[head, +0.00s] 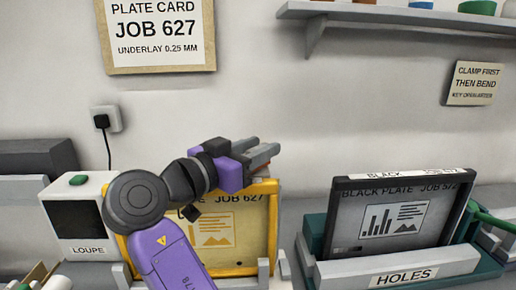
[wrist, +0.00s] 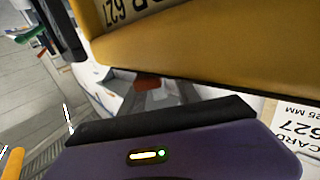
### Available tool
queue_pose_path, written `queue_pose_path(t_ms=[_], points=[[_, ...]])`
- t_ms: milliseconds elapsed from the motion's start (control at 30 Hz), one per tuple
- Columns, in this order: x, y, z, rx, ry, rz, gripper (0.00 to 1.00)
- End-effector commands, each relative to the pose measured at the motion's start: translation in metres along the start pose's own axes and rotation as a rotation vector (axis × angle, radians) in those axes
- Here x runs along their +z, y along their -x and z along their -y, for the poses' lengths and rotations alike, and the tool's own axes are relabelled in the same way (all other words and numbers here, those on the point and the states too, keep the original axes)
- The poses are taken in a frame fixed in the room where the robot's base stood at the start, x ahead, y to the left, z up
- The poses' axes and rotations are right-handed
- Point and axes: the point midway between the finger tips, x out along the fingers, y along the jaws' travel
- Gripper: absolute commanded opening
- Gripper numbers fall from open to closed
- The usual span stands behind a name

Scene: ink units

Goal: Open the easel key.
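My gripper (head: 268,152) is raised in front of the wall, above the upper edge of a yellow-framed plate marked JOB 627 (head: 262,222). Its grey fingers point right and look empty; their gap is unclear. In the wrist view the yellow frame (wrist: 210,45) fills the top. The plate stands upright in a light grey holder (head: 280,268), partly hidden by my purple arm. I cannot tell for certain which part is the easel key. A small dark piece (head: 190,213) shows in front of the plate beside my arm.
The white LOUPE box (head: 78,222) is at left. A shelf (head: 400,14) and a CLAMP FIRST sign (head: 476,84) are at upper right.

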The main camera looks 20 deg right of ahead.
Motion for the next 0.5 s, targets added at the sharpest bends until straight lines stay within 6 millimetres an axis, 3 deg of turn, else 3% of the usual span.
queue_pose_path(t_ms=[267,500], points=[[0.000,0.002,0.000,-0.001,0.000,-0.001,0.38],[0.001,0.034,0.001,-0.004,-0.002,-0.002,0.38]])
